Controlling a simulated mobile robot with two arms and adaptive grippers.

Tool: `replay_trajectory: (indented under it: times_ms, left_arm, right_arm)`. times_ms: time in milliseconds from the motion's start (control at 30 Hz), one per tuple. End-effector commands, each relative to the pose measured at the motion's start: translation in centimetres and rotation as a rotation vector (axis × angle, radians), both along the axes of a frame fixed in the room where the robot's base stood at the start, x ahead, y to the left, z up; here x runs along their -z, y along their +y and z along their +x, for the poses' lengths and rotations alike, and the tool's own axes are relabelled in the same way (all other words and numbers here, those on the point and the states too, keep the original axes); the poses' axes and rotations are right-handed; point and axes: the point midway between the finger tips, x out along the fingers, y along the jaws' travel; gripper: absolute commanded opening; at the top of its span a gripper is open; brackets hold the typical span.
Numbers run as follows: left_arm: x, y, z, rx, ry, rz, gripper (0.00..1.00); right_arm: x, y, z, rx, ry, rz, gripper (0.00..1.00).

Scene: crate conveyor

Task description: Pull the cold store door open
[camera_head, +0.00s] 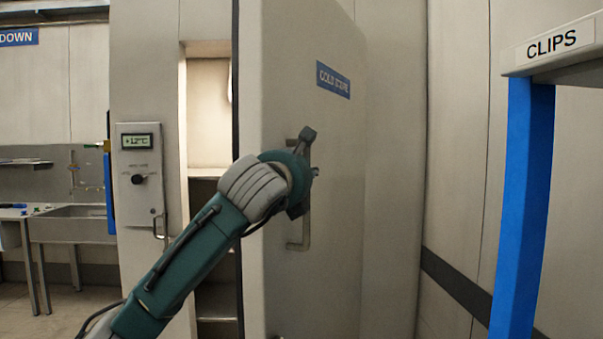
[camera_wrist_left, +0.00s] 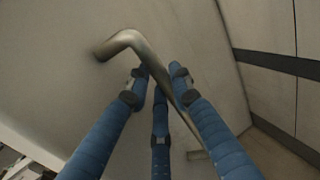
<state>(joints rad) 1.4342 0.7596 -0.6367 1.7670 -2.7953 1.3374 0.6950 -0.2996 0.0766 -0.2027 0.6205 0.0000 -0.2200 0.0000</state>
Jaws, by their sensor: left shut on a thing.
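The cold store door (camera_head: 335,240) is a pale slab with a blue "COLD STORE" sign (camera_head: 333,80). It stands swung open, with a lit interior (camera_head: 208,115) and shelves showing to its left. Its metal bar handle (camera_head: 305,232) is on the door's face, partly hidden by my left arm. In the wrist view the handle (camera_wrist_left: 128,38) runs between the blue fingers of my left gripper (camera_wrist_left: 163,80), which is shut on it. In the head view the left gripper (camera_head: 304,170) is at the handle, mostly hidden behind its own wrist. My right gripper is not in view.
A control panel (camera_head: 140,172) with a "+12°C" display and knob is on the wall left of the opening. A sink bench (camera_head: 72,224) stands at the far left. A blue post (camera_head: 524,200) under a "CLIPS" shelf (camera_head: 557,44) stands close on the right.

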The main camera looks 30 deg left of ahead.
Motion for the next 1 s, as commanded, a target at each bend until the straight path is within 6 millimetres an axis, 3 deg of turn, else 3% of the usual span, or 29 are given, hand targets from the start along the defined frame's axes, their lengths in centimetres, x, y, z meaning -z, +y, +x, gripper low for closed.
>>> replay_trajectory:
  times_ms: [67,100,200,567,1000]
  left_arm:
    - [-0.6,0.2,-0.1,-0.002,-0.014,-0.001,0.00]
    - [-0.7,0.2,-0.1,-0.002,-0.014,-0.001,0.25]
    - [-0.6,0.2,-0.1,-0.001,-0.012,-0.001,0.39]
    - [-0.3,-0.1,-0.6,0.002,-0.008,0.001,0.39]
    - [-0.3,-2.0,-8.8,0.002,-0.010,0.002,0.39]
  right_arm:
    - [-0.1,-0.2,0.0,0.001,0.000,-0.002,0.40]
    - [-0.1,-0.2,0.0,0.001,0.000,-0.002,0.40]
    - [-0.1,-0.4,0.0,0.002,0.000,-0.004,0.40]
    - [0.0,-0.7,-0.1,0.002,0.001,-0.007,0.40]
    - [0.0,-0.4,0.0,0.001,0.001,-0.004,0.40]
